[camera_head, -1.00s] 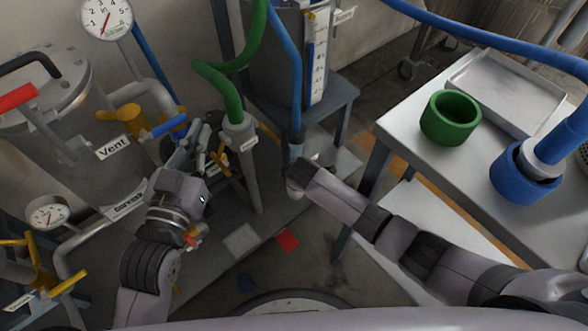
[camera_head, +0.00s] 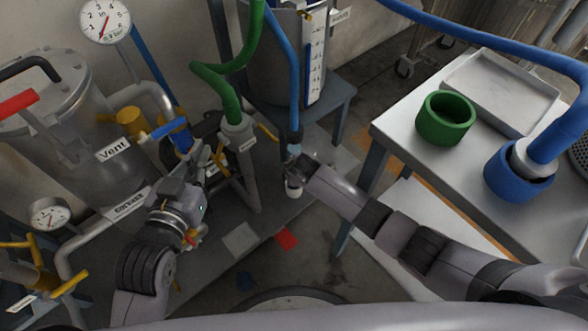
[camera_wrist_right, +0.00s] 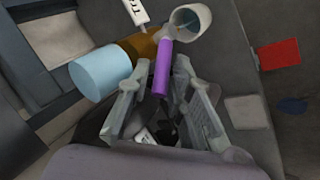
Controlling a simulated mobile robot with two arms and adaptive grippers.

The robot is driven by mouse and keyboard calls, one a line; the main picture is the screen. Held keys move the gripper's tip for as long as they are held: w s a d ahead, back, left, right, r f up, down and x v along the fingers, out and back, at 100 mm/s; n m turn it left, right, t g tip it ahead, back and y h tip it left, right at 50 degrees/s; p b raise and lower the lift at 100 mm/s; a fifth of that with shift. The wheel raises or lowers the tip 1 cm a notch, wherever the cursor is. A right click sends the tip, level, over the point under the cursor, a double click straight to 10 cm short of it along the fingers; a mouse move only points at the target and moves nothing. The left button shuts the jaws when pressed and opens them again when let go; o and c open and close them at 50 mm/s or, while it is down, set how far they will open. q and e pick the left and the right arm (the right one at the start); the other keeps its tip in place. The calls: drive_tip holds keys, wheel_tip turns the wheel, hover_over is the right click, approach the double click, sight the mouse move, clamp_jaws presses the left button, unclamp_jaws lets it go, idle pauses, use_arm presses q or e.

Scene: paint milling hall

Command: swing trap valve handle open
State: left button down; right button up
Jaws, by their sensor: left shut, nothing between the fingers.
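In the right wrist view a purple handle (camera_wrist_right: 162,68) hangs from a brass-coloured valve body (camera_wrist_right: 138,47) between a light-blue cylinder (camera_wrist_right: 100,73) and a grey cup-like end (camera_wrist_right: 190,20). A white tag on it is not fully readable. My right gripper (camera_wrist_right: 157,62) is open, with one finger on each side of the handle; contact is not clear. In the head view my right gripper (camera_head: 294,166) is small and partly hidden at the lower end of the blue hose (camera_head: 294,80).
A steel tank (camera_head: 62,105) with a Vent label (camera_head: 114,149) and pipes stands at left. A green hose (camera_head: 232,95) enters a grey pipe. At right a table (camera_head: 400,125) holds a green ring (camera_head: 445,118), a blue cup (camera_head: 519,180) and a tray (camera_head: 505,90).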

drive_tip(key=v, duration=1.2)
drive_tip(key=shift+c, duration=0.5)
